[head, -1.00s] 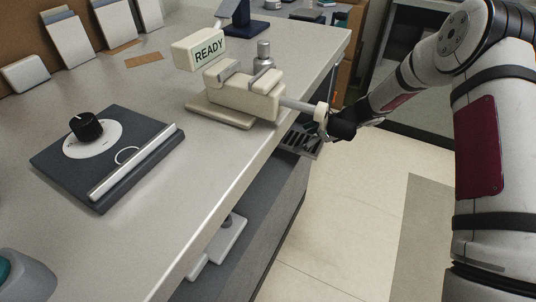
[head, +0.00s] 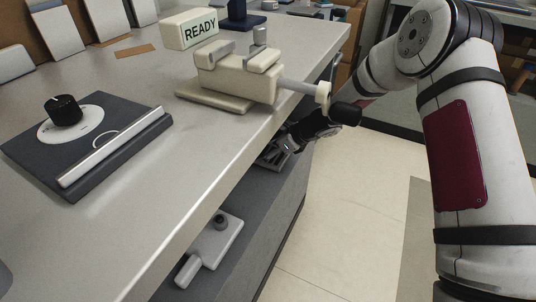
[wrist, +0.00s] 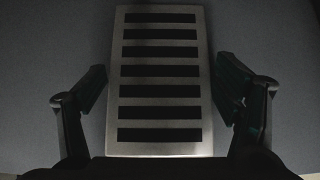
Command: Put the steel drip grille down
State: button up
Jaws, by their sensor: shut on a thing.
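The steel drip grille (wrist: 160,76) fills the middle of the wrist view, a pale slotted plate with several dark slots. My gripper (wrist: 162,82) is shut on it, one finger at each long side. In the head view my gripper (head: 285,146) is low beside the counter's front edge, below the clamp-like device. Only a bit of the grille (head: 268,160) shows there, partly hidden by the counter edge and my gripper. A plain grey surface lies behind the grille in the wrist view; I cannot tell whether they touch.
A grey shelf (head: 246,252) below the counter holds a pale handled item (head: 212,250). A dial panel (head: 85,145) sits at left.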

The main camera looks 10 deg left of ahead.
jog(key=shift+f, duration=0.15)
jog(key=o, duration=1.8)
jog(key=p+v, duration=0.4)
jog(key=v, duration=0.8)
